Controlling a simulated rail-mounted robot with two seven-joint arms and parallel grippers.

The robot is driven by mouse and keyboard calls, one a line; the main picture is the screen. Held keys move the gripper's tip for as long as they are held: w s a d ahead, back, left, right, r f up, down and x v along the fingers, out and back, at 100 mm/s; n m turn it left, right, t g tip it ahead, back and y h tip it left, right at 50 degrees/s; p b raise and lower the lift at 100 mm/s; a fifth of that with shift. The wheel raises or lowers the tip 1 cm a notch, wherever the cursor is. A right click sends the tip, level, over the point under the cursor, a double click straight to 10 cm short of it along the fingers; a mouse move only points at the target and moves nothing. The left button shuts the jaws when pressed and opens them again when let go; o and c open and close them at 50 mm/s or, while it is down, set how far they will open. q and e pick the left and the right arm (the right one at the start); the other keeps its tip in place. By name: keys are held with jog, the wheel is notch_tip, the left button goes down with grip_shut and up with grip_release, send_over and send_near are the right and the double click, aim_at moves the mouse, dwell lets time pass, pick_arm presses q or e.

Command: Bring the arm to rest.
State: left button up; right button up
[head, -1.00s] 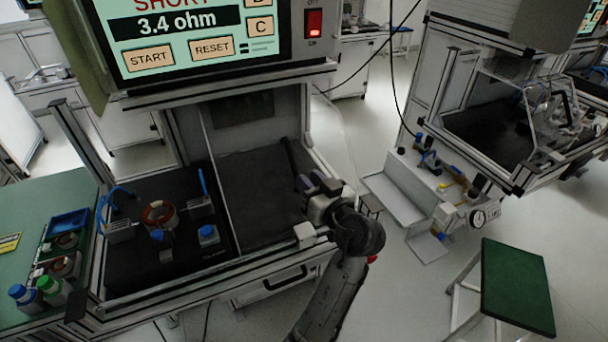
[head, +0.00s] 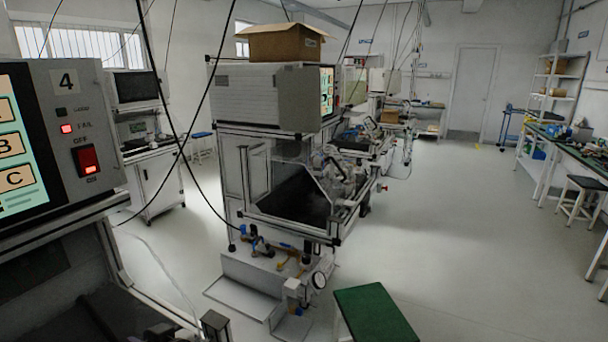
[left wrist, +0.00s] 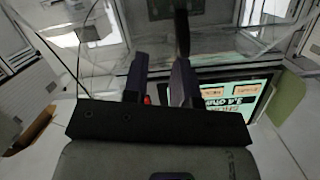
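My left gripper (left wrist: 160,82) shows in the left wrist view, with a gap between its two dark fingers and nothing seen held between them. It is open. Beyond it, upside down, is the tester screen (left wrist: 240,90) with its ohm reading. In the head view only the right part of tester 4 (head: 70,140) shows at the left edge, with its red switch (head: 87,160) lit. A dark shape at the bottom left of the head view is too cut off to tell. My right gripper is in neither view.
A second test station (head: 290,190) with a cardboard box (head: 283,42) on top stands in the middle. A green-topped stool (head: 375,315) is at the bottom. A long bench (head: 570,150) is on the right. The floor between is clear. Black cables hang across the left.

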pick_arm(q)
jog(key=s+d+f+m+t+h+p, duration=0.1)
jog(key=s+d+f+m+t+h, duration=0.15)
jog(key=s+d+m+h, duration=0.35)
jog(key=s+d+f+m+t+h, duration=0.2)
jog(key=s+d+f+m+h, duration=0.15)
jog(key=h, duration=0.45)
jog(key=s+f+m+g+p, duration=0.15)
jog(key=s+f+g, duration=0.25)
jog(key=s+f, duration=0.65)
jog(key=s+f+g+p, duration=0.2)
jog(key=s+f+g, duration=0.2)
jog(key=s+f, duration=0.7)
jog(key=w+r+p+v, duration=0.1)
jog(key=w+p+v, duration=0.2)
jog(key=p+v, duration=1.5)
jog(key=w+r+p+v, duration=0.1)
jog(key=w+p+v, duration=0.3)
jog(key=p+v, duration=1.4)
notch_tip(320, 180, up, 4)
jog(key=shift+s+f+t+p, duration=0.1)
jog(key=shift+s+t+p, duration=0.2)
jog(key=shift+t, duration=0.05)
